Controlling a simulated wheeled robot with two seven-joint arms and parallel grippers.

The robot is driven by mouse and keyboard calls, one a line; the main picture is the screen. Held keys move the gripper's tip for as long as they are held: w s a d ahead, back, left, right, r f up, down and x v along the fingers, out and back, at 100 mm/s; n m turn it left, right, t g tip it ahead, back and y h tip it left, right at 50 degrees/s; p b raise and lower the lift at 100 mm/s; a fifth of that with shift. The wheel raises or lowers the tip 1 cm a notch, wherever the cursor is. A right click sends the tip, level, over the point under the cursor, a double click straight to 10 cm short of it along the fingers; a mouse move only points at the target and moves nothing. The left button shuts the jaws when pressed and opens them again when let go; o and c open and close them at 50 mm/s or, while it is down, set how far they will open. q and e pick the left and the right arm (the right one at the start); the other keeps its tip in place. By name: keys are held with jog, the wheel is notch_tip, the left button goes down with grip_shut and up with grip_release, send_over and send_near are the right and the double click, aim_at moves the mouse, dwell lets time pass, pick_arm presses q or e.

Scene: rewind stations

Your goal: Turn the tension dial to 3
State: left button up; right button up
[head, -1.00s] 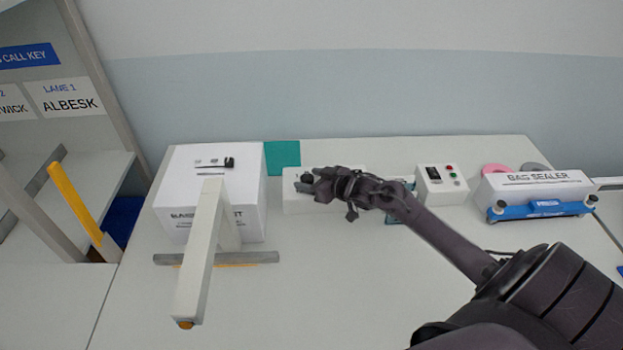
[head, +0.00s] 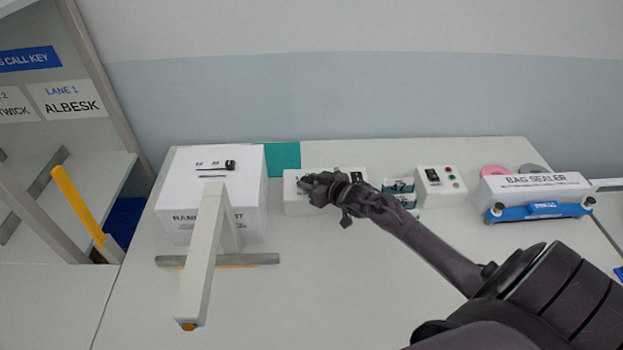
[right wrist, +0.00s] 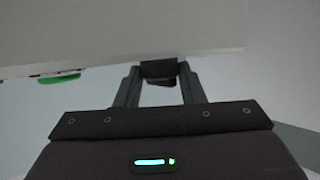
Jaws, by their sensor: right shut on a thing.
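A low white box (head: 298,207) stands at the back middle of the table, partly hidden behind my right gripper and wrist. My right gripper (head: 308,184) is at the top of this box in the head view. In the right wrist view its two fingers are shut on a dark block-like knob (right wrist: 158,70) beside a pale surface. I take the knob to be the tension dial. Its pointer and any numbers cannot be read. My left gripper is not in view.
A bag sealer (head: 535,190) and a small box with coloured buttons (head: 440,186) stand to the right. A large white box (head: 185,215) with a pale bar in front stands to the left. The table's front middle is clear.

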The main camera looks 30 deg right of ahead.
jog(key=shift+a+r+m+h+p, duration=0.1)
jog(key=shift+a+m+h+p, duration=0.15)
jog(key=shift+m+h+p, duration=0.45)
jog(key=shift+a+m+h, duration=0.15)
jog(key=shift+m+h, duration=0.85)
jog(key=shift+h, duration=0.2)
jog(key=shift+w+a+m+g+h, duration=0.15)
jog(key=shift+m+g+h, duration=0.25)
jog(key=shift+m+h, duration=0.75)
jog(key=shift+m+g+h, duration=0.4)
jog(key=shift+m+h, duration=0.35)
jog(key=shift+h, duration=0.3)
jog(key=shift+b, duration=0.3)
jog(key=o, duration=1)
